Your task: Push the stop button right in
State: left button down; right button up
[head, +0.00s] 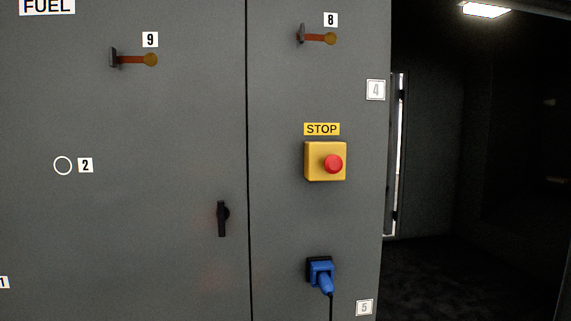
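The stop button is a round red knob (333,164) on a yellow box (312,174). The box is fixed to the right-hand grey cabinet panel, under a yellow STOP label (321,129). The red knob stands out from the face of the box. Nothing covers or touches it. Neither of my grippers shows in the head view.
A blue plug (320,274) with a hanging black cable sits below the box. A black handle (222,218) is on the left door. Orange levers (135,59) (318,38) stick out higher up. A dark open room lies to the right.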

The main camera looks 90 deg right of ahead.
aim_at(333, 163)
jog(key=z, duration=3)
jog(key=k, duration=0.5)
jog(key=z, duration=0.8)
jog(key=i, duration=0.95)
jog(key=u, duration=0.7)
